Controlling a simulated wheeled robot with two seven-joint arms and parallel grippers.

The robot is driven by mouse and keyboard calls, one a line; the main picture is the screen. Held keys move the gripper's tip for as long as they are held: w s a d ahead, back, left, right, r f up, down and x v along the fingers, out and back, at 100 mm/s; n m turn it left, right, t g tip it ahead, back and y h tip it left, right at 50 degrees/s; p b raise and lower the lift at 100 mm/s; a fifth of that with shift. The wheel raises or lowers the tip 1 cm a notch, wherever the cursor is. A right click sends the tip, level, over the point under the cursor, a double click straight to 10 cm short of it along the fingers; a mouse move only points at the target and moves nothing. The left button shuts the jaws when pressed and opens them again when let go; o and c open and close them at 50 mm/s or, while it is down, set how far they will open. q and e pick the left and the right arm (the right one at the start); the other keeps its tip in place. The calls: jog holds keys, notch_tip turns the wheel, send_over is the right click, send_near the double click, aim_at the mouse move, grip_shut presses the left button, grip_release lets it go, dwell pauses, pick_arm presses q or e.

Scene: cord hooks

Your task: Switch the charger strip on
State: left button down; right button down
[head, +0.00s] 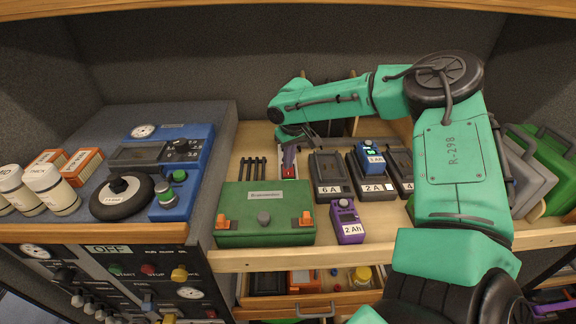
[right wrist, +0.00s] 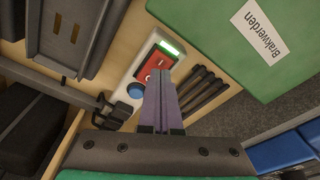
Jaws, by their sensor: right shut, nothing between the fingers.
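The charger strip (right wrist: 126,82) is a pale narrow box on the wooden shelf. It carries a red rocker switch (right wrist: 154,62), a bright green lit bar (right wrist: 170,48) and a blue round button (right wrist: 135,90). In the head view the red switch (head: 289,172) shows just below my right gripper (head: 289,160). In the right wrist view my right gripper (right wrist: 158,78) is shut and empty, its tips at the rocker's lower edge. I cannot tell whether they touch it. The fingers partly cover the strip. My left gripper is not in view.
Chargers marked 6 A (head: 330,189) and 2 A (head: 375,188) stand right of the strip; a blue battery (head: 370,155) sits in the latter. A purple battery (head: 347,222) stands in front. A green case (head: 264,220) and several dark sticks (head: 253,167) lie left.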

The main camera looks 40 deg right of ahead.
aim_at(289, 173)
notch_tip(289, 173, up, 5)
jog(key=p, duration=0.3)
jog(key=shift+p, duration=0.3)
